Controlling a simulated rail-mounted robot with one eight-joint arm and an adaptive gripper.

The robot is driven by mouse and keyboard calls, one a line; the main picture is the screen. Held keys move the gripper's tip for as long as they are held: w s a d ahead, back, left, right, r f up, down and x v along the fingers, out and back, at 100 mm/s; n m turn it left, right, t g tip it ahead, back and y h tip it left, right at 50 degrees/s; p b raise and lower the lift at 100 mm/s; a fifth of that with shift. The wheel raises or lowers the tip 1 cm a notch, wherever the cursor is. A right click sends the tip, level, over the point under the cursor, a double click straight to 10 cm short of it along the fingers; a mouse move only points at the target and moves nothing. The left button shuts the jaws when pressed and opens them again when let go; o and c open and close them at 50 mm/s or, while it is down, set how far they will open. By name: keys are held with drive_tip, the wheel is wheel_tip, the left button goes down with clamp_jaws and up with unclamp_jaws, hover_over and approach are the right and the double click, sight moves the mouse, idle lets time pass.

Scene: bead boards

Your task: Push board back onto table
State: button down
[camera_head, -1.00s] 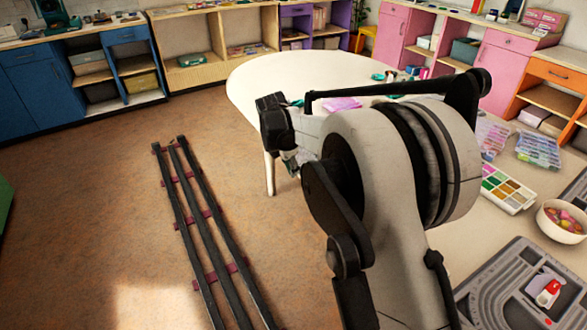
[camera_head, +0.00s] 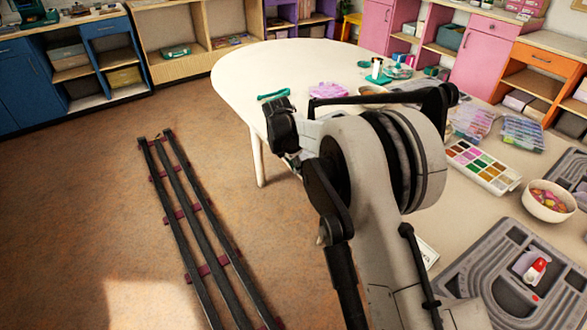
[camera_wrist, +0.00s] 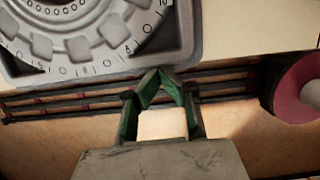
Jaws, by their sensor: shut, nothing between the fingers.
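A grey bead board (camera_wrist: 95,35) with a numbered round dial fills the upper left of the wrist view. Its lower edge reaches the edge of the cream table (camera_wrist: 255,30), and floor shows just below it. My gripper (camera_wrist: 160,74) has green fingers that meet at their tips, with nothing held. The tips are right by the board's lower edge; I cannot tell if they touch it. In the head view my arm hides the gripper. A grey board (camera_head: 462,277) with curved channels lies on the table at the lower right; I cannot tell if it is the same one.
On the table are a paint palette (camera_head: 482,167), a bowl of beads (camera_head: 547,204), clear bead boxes (camera_head: 523,132) and a red-and-white item (camera_head: 536,270). Dark floor rails (camera_head: 190,210) run at left. A pink round thing (camera_wrist: 300,88) is right of my gripper.

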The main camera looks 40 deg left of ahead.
sight(303, 166)
drive_tip(key=w, duration=0.1)
drive_tip(key=w+d, duration=0.1)
drive_tip(key=w, duration=0.1)
drive_tip(key=shift+d+b, duration=0.1)
drive_tip(key=shift+b, duration=0.25)
drive_tip(key=s+a+r, duration=0.2)
drive_tip(key=s+r, duration=0.4)
drive_tip(key=r, duration=0.3)
drive_tip(key=shift+r, duration=0.4)
drive_tip(key=shift+a, duration=0.1)
